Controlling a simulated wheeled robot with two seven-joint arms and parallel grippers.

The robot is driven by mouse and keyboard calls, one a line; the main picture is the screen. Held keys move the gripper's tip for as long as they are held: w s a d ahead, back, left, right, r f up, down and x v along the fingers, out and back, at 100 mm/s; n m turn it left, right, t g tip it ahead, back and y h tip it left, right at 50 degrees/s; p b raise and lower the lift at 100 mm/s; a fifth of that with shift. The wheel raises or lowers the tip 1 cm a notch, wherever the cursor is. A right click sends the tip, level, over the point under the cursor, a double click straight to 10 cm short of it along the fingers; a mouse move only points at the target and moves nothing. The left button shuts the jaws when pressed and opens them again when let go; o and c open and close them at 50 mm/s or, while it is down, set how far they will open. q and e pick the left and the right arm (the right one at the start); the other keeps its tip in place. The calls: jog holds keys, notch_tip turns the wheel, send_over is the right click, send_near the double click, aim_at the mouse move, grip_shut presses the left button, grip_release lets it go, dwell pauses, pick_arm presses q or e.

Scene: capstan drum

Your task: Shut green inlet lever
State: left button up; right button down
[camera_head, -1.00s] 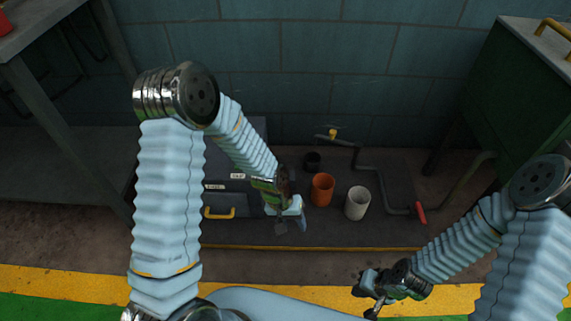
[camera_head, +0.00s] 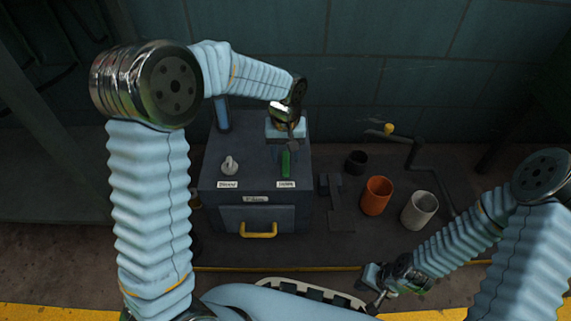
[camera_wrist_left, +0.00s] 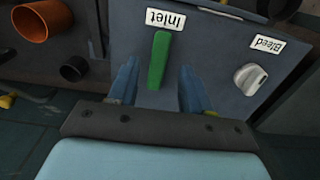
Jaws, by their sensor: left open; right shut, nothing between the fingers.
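The green inlet lever (camera_head: 286,163) stands on top of a dark grey box (camera_head: 214,172), behind a label that reads "Inlet" in the left wrist view. In that wrist view the green lever (camera_wrist_left: 158,60) lies between the two blue fingers of my left gripper (camera_wrist_left: 156,80), with a gap on both sides. My left gripper (camera_head: 287,148) is open at the lever's far end in the head view. My right gripper (camera_head: 372,297) is shut and empty, low near the front edge of the platform, away from the box.
A white bleed knob (camera_head: 229,166) sits left of the lever; it also shows in the left wrist view (camera_wrist_left: 250,79). The box front has a yellow handle (camera_head: 258,230). An orange cup (camera_head: 376,195), a white cup (camera_head: 419,210) and a black cup (camera_head: 356,161) stand to the right.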

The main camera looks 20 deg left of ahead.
aim_at(286, 165)
pick_arm(q)
jog(key=shift+f, duration=1.7)
jog(key=shift+c, duration=0.3)
grip_shut()
